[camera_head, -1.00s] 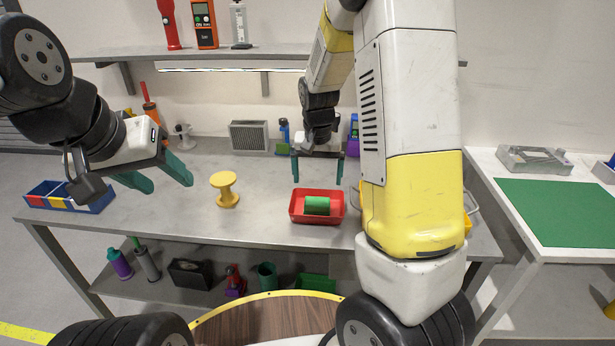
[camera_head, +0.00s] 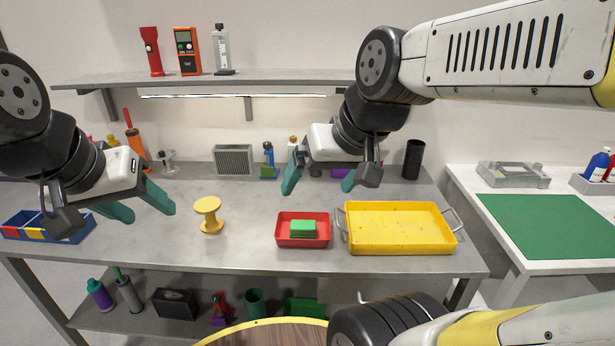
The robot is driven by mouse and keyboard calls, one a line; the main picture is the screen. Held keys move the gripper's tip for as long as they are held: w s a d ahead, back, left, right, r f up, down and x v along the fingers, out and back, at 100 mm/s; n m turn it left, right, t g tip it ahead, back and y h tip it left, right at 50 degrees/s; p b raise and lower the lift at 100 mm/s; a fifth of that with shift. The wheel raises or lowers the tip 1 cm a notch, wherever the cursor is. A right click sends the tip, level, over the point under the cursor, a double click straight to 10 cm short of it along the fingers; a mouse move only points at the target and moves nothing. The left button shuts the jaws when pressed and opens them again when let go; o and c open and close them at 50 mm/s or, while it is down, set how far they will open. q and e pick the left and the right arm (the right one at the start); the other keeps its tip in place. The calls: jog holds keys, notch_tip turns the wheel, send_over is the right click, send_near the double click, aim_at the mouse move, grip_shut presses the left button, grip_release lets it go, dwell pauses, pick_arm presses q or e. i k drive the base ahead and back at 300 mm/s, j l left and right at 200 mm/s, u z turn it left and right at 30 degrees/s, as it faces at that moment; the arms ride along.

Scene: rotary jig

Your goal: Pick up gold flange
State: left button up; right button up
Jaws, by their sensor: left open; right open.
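My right gripper (camera_head: 320,186) is open and empty. It is up and to the right of the flange, toward the back of the bench. Nothing hides the flange.
A red tray (camera_head: 302,243) with a green block (camera_head: 303,229) sits right of the flange. A yellow tray (camera_head: 400,248) with handles is beside it. A blue bin (camera_head: 75,236) lies at the left end. A grey vented box (camera_head: 233,160) stands at the back. Bench around the flange is clear.

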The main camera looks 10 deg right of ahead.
aim_at(206, 206)
jog(key=i+j, duration=0.1)
jog(key=j, duration=0.35)
jog(key=i+j, duration=0.15)
jog(key=j, duration=0.3)
jog(key=i+j, duration=0.1)
jog(key=j, duration=0.35)
